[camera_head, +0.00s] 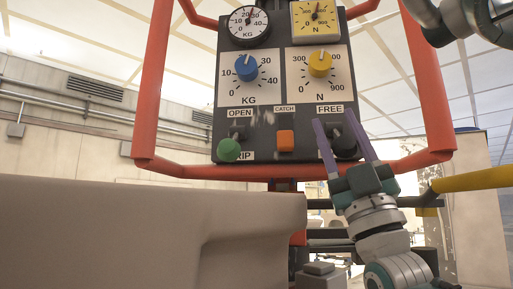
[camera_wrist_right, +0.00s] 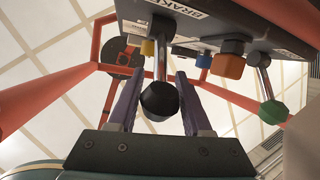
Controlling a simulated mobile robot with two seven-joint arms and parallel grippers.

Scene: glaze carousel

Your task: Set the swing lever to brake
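The swing lever is on the right of the dark control panel, with a black ball knob (camera_head: 345,146) below the FREE label (camera_head: 330,109). In the right wrist view its metal shaft comes out of the panel beside the BRAKE label (camera_wrist_right: 206,13) and ends in the black knob (camera_wrist_right: 160,101). The BRAKE label is hidden in the head view. I cannot tell the lever's exact tilt. My right gripper (camera_head: 335,119) reaches up from below. Its purple fingers (camera_wrist_right: 160,76) are open on either side of the knob, with small gaps visible. My left gripper is not in view.
A similar lever with a green knob (camera_head: 229,150) sits at the panel's left. An orange catch button (camera_head: 285,141) is between the levers. Blue (camera_head: 247,68) and yellow (camera_head: 320,63) dials sit above. A red tube frame (camera_head: 152,90) surrounds the panel. A beige bulk (camera_head: 140,235) fills the lower left.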

